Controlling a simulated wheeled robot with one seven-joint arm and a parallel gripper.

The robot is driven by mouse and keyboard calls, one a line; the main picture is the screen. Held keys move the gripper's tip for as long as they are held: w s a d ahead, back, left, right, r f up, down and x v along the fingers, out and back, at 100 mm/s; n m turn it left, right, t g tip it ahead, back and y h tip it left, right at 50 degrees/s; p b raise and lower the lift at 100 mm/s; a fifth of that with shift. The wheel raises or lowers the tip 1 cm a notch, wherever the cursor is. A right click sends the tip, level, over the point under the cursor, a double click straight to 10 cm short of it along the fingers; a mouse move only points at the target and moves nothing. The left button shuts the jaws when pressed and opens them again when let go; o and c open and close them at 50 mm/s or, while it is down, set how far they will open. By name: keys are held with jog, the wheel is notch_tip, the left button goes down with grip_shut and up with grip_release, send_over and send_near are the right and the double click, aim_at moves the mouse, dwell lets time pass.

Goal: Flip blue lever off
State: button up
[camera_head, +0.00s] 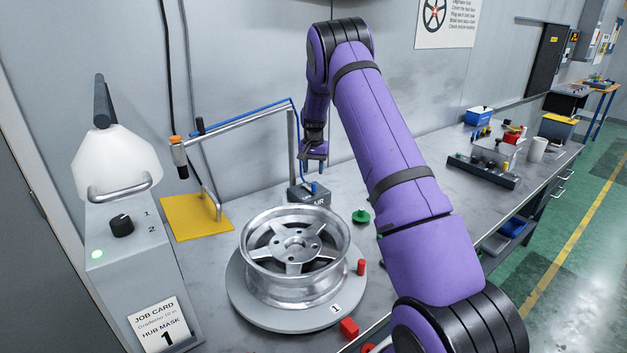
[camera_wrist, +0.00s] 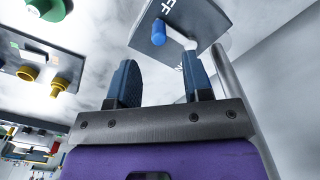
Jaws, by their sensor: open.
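The blue lever (camera_head: 314,187) is a small blue peg on the grey air box (camera_head: 300,196), which stands on the bench behind the wheel. In the wrist view the lever (camera_wrist: 174,34) sticks out from the face of the box (camera_wrist: 153,50), close to white lettering that is partly cut off. My gripper (camera_head: 313,167) hangs above the box in the head view. In the wrist view its two dark blue fingers (camera_wrist: 160,65) are apart with nothing between them. The lever lies beyond the fingertips, nearer the right finger, and no contact shows.
A metal wheel (camera_head: 264,259) sits on a round turntable (camera_head: 245,301) in front of the box. A pipe stand (camera_head: 291,145) with a blue hose rises just behind the box. A green knob (camera_head: 361,216) stands to its right.

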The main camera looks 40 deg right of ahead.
jog(key=shift+r, duration=1.95)
notch_tip(320, 180, up, 16)
jog(key=n+t, duration=0.1)
jog(key=n, duration=0.1)
send_over(313, 183)
jog(key=s+a, duration=0.8)
jog(key=a, duration=0.1)
jog(key=s+a+r+n+t, duration=0.2)
jog(key=s+a+r, duration=0.6)
jog(key=s+r, duration=0.15)
jog(key=s+a+n+t, duration=0.1)
jog(key=s+a, duration=0.4)
jog(key=s, duration=0.9)
jog(key=s+a+n+t, duration=0.1)
jog(key=s+a+n, duration=0.3)
jog(key=s, duration=1.1)
jog(key=shift+a, duration=0.6)
